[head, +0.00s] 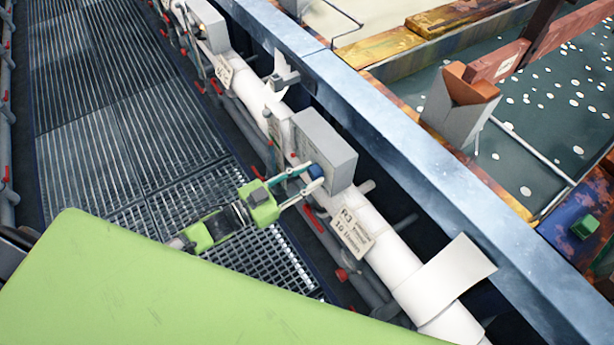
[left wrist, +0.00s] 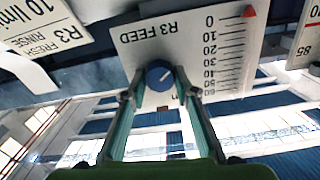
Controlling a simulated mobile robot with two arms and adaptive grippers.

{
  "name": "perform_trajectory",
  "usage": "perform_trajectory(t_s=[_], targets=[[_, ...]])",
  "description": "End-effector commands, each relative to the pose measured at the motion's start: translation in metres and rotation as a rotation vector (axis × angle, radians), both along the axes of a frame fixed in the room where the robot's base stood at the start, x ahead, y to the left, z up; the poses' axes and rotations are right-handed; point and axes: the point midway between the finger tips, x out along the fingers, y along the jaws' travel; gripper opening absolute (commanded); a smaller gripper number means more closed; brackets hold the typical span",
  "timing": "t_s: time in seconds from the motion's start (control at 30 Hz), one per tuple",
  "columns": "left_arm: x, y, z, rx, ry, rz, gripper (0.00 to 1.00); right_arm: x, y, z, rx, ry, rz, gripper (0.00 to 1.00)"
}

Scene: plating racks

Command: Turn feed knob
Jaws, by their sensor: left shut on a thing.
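The feed knob (left wrist: 160,75) is a round blue knob with a pale pointer line, on a white panel (left wrist: 205,45) printed "R3 FEED" with a scale, upside down in the left wrist view. My left gripper (left wrist: 158,88) is shut on the knob, one finger on each side. In the head view the left gripper (head: 304,178) reaches the knob (head: 315,171) on the side of a grey box (head: 328,150). My right gripper is not in view.
A white pipe (head: 375,235) with an "R3" tag (head: 352,232) runs below the box. A metal grating walkway (head: 110,110) lies to the left. A blue-grey tank rim (head: 400,130) and a speckled bath (head: 560,110) are to the right.

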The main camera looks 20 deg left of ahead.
Motion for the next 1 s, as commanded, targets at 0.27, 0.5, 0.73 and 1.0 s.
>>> perform_trajectory(t_s=[0.27,0.5,0.73,1.0], targets=[[0.000,0.000,-0.001,0.164,-0.128,0.001,0.06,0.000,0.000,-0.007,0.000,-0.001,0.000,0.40],[0.000,0.000,0.000,0.289,-0.228,0.001,0.06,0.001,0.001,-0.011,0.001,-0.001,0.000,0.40],[0.000,0.000,0.000,0.364,-0.286,0.001,0.06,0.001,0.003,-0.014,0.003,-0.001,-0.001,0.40],[0.000,0.000,0.001,0.392,-0.309,0.001,0.06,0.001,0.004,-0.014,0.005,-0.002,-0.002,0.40]])
